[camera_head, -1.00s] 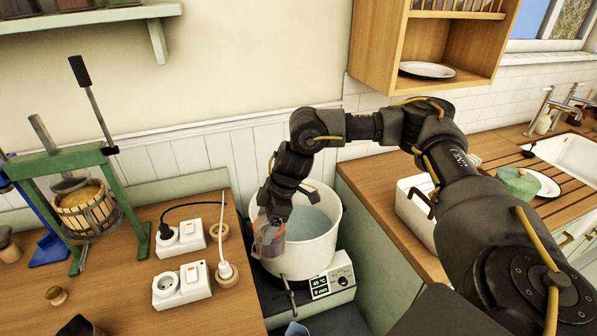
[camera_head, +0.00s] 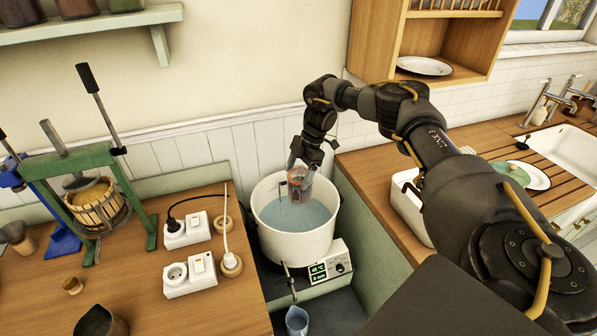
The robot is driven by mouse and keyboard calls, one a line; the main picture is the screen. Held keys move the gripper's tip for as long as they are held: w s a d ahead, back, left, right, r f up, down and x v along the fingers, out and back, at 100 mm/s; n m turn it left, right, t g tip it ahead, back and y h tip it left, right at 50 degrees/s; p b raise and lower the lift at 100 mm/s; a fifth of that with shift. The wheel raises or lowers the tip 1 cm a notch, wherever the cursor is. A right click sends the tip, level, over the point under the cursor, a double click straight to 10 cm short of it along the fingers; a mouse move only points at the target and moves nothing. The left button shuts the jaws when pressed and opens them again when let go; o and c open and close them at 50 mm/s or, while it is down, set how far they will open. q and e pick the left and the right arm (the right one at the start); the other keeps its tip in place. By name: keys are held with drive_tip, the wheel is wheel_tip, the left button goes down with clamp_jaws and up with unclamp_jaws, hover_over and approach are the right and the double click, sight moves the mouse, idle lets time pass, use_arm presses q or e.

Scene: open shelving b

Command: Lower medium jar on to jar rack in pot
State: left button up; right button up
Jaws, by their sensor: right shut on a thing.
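The white pot (camera_head: 296,246) stands on a base with a lit display and a dial, and holds bluish water. My right gripper (camera_head: 302,172) points down over the far half of the pot. It is shut on the medium jar (camera_head: 300,186), a small glass jar with reddish-brown contents. The jar is upright inside the pot's rim outline, at or just above the water; I cannot tell whether its bottom is wet. The jar rack cannot be made out under the water. My left gripper is not in view.
The wooden worktop at left carries white sockets (camera_head: 189,278) and a green-framed press (camera_head: 92,200). A blue jug (camera_head: 297,320) stands below the pot's tap. A wooden counter and sink (camera_head: 570,150) lie at right.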

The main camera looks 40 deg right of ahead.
wheel_tip(320, 180, down, 5)
drive_tip(key=b, duration=0.5)
wheel_tip(320, 180, down, 18)
drive_tip(key=b, duration=1.1)
drive_tip(key=shift+f, duration=0.25)
drive_tip(key=shift+f+b, duration=0.4)
drive_tip(key=shift+b, duration=0.1)
idle(0.8)
drive_tip(key=o, duration=2.1)
drive_tip(key=shift+s+f, duration=0.1)
wheel_tip(320, 180, up, 16)
drive_tip(key=p, duration=1.3)
